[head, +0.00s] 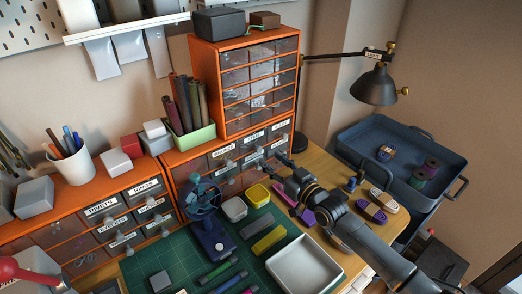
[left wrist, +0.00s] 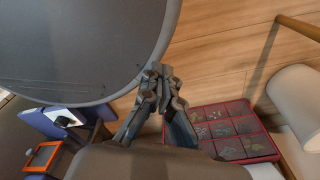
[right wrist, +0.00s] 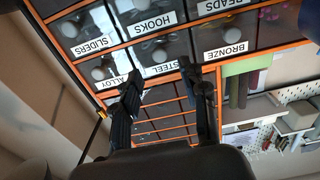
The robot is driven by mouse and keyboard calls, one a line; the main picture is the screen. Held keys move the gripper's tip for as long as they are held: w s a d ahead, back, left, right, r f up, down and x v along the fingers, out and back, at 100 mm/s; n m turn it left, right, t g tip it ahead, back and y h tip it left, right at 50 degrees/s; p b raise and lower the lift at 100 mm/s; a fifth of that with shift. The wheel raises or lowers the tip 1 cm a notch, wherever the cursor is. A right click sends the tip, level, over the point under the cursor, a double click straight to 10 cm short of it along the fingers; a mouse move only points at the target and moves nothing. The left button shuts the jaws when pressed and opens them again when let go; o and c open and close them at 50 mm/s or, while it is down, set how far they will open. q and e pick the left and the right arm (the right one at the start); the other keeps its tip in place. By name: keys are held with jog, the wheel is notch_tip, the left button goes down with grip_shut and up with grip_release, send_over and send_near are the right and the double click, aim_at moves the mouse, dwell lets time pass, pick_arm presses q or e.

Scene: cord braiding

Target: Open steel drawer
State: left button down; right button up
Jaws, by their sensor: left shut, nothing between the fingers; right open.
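The steel drawer (head: 255,142) is the middle one in the upper row of the lower orange cabinet, and it looks closed. In the right wrist view, which is upside down, its STEEL label (right wrist: 162,69) and pale round knob (right wrist: 158,55) show between the fingers. My right gripper (head: 273,163) is open and empty in front of the cabinet's right part, with its fingers pointing at the drawers. It also shows in the right wrist view (right wrist: 163,78). My left gripper (left wrist: 159,76) is shut and empty, away from the cabinet, and is out of the head view.
The bronze drawer (right wrist: 225,51) and alloy drawer (right wrist: 112,83) flank the steel one. A yellow box (head: 258,195), a white box (head: 234,208) and a blue braiding stand (head: 210,235) stand on the table before the cabinet. A black lamp (head: 375,85) is at the right.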

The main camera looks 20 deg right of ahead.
aim_at(260, 150)
jog(key=x, duration=0.5)
jog(key=shift+w, duration=0.2)
jog(key=shift+w+a, duration=0.15)
jog(key=shift+w, duration=0.2)
pick_arm(q)
jog(key=shift+w, duration=1)
jog(key=shift+s+a, duration=0.1)
jog(key=shift+s, duration=0.2)
pick_arm(e)
grip_shut()
